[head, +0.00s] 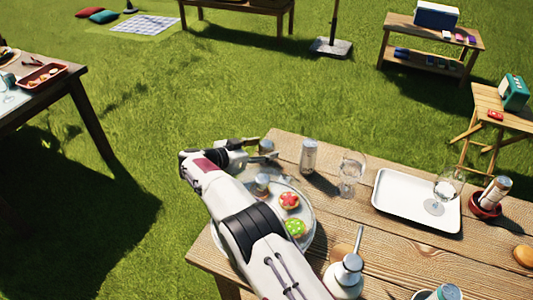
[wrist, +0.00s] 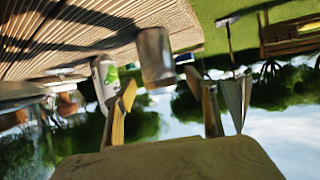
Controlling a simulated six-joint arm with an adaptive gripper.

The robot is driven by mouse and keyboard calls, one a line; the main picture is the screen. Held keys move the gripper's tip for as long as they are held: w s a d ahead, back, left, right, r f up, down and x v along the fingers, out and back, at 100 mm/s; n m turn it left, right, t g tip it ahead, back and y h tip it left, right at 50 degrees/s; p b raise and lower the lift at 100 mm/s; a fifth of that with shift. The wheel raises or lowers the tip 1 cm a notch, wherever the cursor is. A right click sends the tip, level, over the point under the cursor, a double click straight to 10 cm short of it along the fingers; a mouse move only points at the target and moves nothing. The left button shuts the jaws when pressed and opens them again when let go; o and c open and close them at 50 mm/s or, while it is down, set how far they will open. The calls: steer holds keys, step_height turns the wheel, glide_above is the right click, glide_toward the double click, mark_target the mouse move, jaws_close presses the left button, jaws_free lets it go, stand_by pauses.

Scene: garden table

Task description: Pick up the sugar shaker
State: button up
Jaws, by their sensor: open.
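My gripper (head: 258,156) is open and low over the far left corner of the wooden table.
A plate (head: 309,240) with decorated pastries lies under my arm. A glass (head: 351,172) and white tray (head: 400,210) stand farther right.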

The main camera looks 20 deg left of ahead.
steer(key=shift+x, duration=1.15)
steer(key=c, duration=1.3)
